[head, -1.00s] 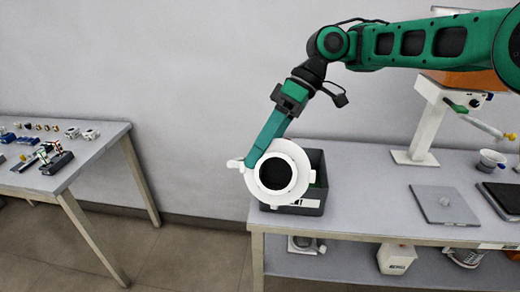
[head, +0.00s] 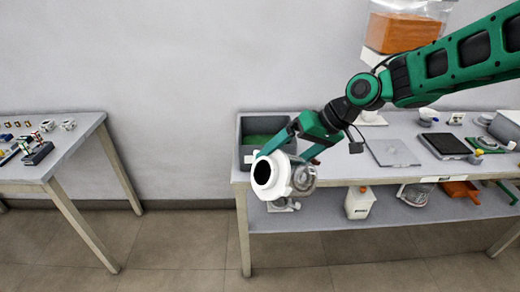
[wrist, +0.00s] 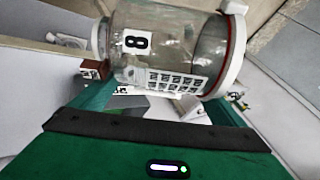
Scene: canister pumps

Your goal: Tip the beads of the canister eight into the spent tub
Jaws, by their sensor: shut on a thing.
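Canister eight is a clear jar (head: 303,177) with a wide white collar and a dark round mouth. My gripper (head: 300,150) is shut on it. It is held tilted on its side at the bench's front left corner, its mouth facing down-left in the head view. In the wrist view the clear body (wrist: 170,45) shows a black 8 label and a code label; I see no beads through the wall. A grey open tub (head: 241,165), likely the spent tub, stands behind it on the bench, with green inside. My gripper hides part of the tub.
The grey bench (head: 345,170) also bears a flat grey plate (head: 392,150) and a dark tray (head: 444,145). A white container (head: 359,203) and other parts stand on its lower shelf. A second table (head: 70,150) is at left, with free floor between.

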